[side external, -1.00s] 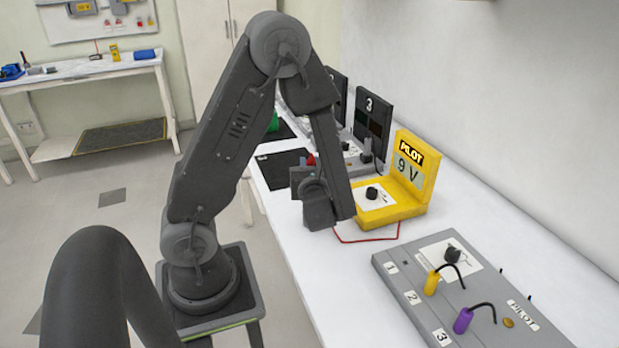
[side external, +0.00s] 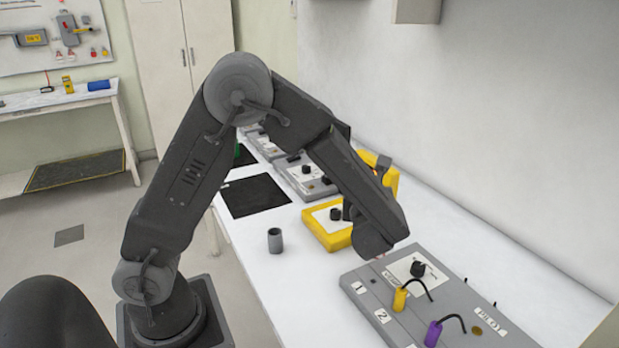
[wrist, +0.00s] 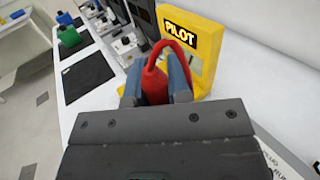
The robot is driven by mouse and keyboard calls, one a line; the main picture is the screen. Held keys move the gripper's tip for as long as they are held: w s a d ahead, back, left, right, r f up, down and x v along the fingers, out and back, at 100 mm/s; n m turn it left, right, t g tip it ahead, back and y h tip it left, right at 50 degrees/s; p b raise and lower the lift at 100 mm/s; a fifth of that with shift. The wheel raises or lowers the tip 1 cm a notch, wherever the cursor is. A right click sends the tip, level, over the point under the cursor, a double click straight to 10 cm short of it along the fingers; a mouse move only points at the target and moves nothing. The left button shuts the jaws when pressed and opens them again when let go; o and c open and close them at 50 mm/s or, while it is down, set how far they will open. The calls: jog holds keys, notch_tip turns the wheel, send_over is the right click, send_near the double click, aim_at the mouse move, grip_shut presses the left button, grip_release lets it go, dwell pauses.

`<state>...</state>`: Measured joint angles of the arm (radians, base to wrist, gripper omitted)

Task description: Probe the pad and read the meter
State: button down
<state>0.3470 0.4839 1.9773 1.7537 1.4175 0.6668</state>
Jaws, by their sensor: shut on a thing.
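My gripper (wrist: 157,88) is shut on the red probe (wrist: 154,84), whose red lead loops up in the wrist view. In the side view my arm hides the jaws and probe. The yellow PILOT meter (wrist: 200,14) stands just beyond the gripper. Its yellow base (side external: 318,232) shows in the side view; its screen is mostly hidden and I cannot read it. The grey PILOT panel (side external: 385,314) lies at the front right, below and nearer than my wrist. A round gold pad (side external: 477,331) sits on it, away from my gripper.
A yellow plug (side external: 400,299) and a purple plug (side external: 433,333) with black leads stand up from the panel, near a black knob (side external: 418,269). A grey cup (side external: 275,240) stands on the white bench. A black mat (side external: 255,197) and grey units lie farther back.

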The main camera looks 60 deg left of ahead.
jog(key=w+d+m+t+h, duration=0.3)
jog(key=w+d, duration=0.1)
jog(key=d, duration=1.1)
jog(key=w+d+m+t+h, duration=0.2)
jog(key=w+d+t+h, duration=0.15)
jog(key=d, duration=1.05)
notch_tip(320, 180, down, 6)
jog(key=shift+w+f+g, duration=0.15)
jog(key=shift+w+g, duration=0.05)
jog(key=shift+g, duration=0.25)
jog(key=shift+f+y, duration=0.25)
jog(key=shift+f, duration=0.3)
notch_tip(320, 180, up, 7)
dwell(0.5)
dwell(1.0)
jog(key=s+a+f+m+h, duration=0.1)
jog(key=s+a+h, duration=0.1)
jog(key=a, duration=1.1)
jog(key=s+a+f+m+t+h, duration=0.1)
jog(key=s+a, duration=0.4)
jog(key=a, duration=0.8)
jog(key=shift+s+f+m+t+h, duration=0.2)
jog(key=shift+s+m+t+h, duration=0.1)
jog(key=shift+m+h, duration=0.1)
